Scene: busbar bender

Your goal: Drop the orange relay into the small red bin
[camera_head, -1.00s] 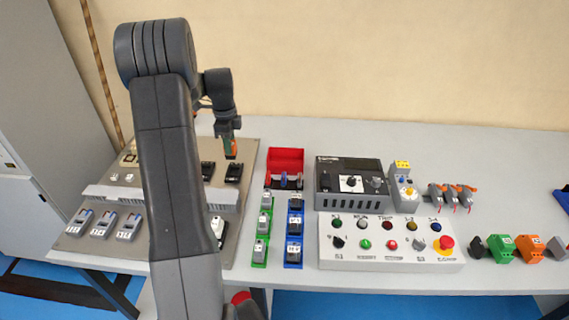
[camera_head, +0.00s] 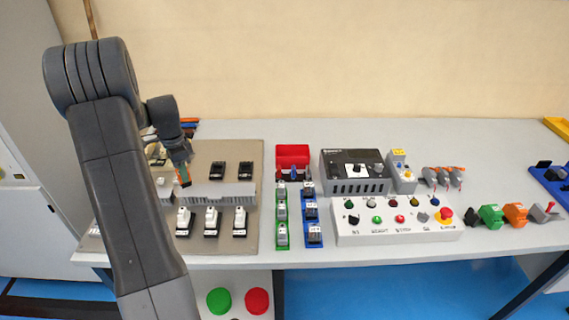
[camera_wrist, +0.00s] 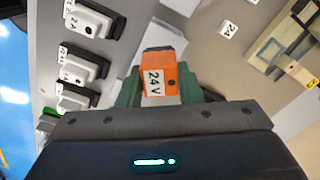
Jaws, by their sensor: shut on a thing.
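The orange relay (camera_wrist: 161,66) with a white "24 V" label is between the green fingers of my gripper (camera_wrist: 160,92) in the wrist view. The gripper is shut on it. In the head view my gripper (camera_head: 182,172) points down over the left part of the table, above the grey-brown panel, with a bit of orange at its tip. The small red bin (camera_head: 292,156) stands at the back of the table, to the right of the panel and well to the right of my gripper. Its inside is partly visible.
The grey-brown panel (camera_head: 240,240) carries black sockets and white modules (camera_head: 211,218). Small coloured items stand before the bin.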

